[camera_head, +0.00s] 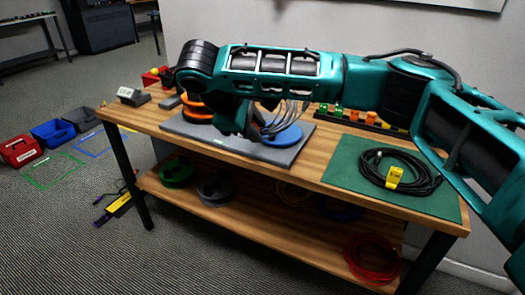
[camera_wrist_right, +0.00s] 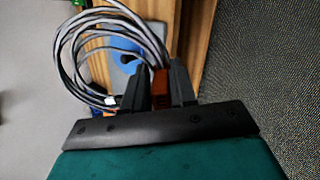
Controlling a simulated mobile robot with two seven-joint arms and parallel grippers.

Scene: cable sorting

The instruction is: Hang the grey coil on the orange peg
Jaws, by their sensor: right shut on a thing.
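My right gripper (camera_wrist_right: 159,78) is shut on the grey coil (camera_wrist_right: 105,52); a reddish-brown piece (camera_wrist_right: 160,90) sits between its dark fingers. In the head view the coil's loops (camera_head: 292,112) hang beside the teal wrist, over or just in front of a blue round piece (camera_head: 282,135) on the grey board (camera_head: 228,143). I cannot tell whether the coil touches it. Orange round pieces (camera_head: 196,107) stand on the board's left part, left of the gripper; the orange peg itself is not clearly visible behind my arm. The fingertips are hidden in the head view. My left gripper is not in view.
A green mat (camera_head: 345,178) with a black cable coil (camera_head: 400,178) and yellow tag lies at right. A black rack of coloured blocks (camera_head: 362,120) stands behind. A small grey device (camera_head: 133,96) and red box (camera_head: 152,77) are at the left end. Spools and cables fill the lower shelf.

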